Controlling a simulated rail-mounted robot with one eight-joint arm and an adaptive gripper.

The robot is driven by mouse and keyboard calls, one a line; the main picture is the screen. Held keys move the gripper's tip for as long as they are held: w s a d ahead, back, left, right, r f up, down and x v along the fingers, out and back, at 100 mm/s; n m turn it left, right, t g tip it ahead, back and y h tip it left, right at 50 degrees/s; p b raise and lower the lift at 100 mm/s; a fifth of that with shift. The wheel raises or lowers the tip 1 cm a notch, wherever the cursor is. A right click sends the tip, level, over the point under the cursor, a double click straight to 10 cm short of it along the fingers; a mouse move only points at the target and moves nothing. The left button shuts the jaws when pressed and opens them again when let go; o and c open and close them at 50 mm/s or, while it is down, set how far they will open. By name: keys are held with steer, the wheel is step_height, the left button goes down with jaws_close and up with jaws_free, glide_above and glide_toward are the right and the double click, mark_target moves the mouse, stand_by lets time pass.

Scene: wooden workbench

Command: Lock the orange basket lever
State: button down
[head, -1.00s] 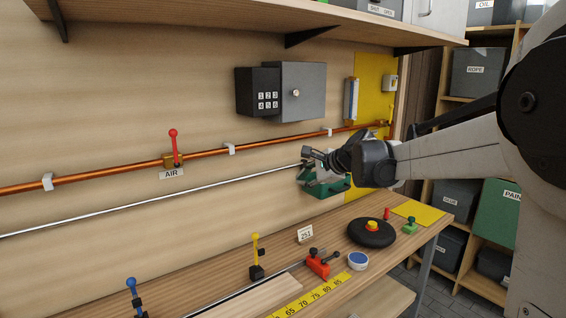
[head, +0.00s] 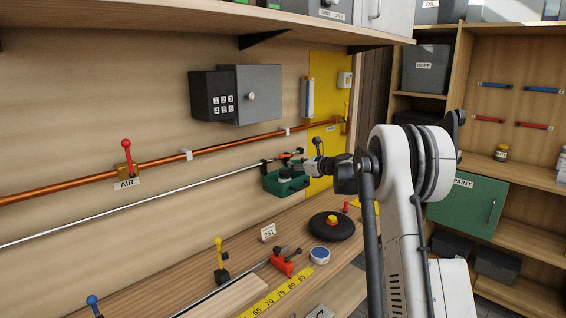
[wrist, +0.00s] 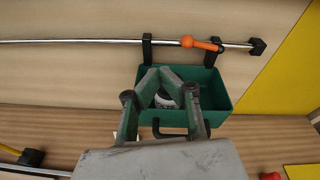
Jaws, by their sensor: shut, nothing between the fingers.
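The green basket (head: 272,184) hangs by two black hooks from the silver rail on the wall, and it shows close up in the wrist view (wrist: 222,91). The orange lever (wrist: 202,43) lies nearly along the rail by the right hook, its knob end slightly away from it. In the head view the orange lever (head: 292,152) is small beside dark parts. My gripper (wrist: 160,72) is shut and empty over the basket, below and left of the lever in the wrist view, apart from it. A white round item (wrist: 163,98) in the basket is partly hidden by my fingers.
A copper pipe (head: 215,146) with a red-handled AIR valve (head: 127,158) runs above the rail. The yellow panel (head: 325,85) is to the right. On the bench are a black disc (head: 318,229), a red clamp (head: 281,266) and a yellow-topped lever (head: 219,256).

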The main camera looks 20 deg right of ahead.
steer(key=m+t, duration=0.1)
steer(key=m, duration=0.1)
glide_toward(286, 156)
steer(key=shift+s+a+f, duration=0.85)
steer(key=shift+a+f, duration=0.2)
steer(key=shift+a, duration=0.05)
steer(key=p+x, duration=0.1)
steer(key=x, duration=0.9)
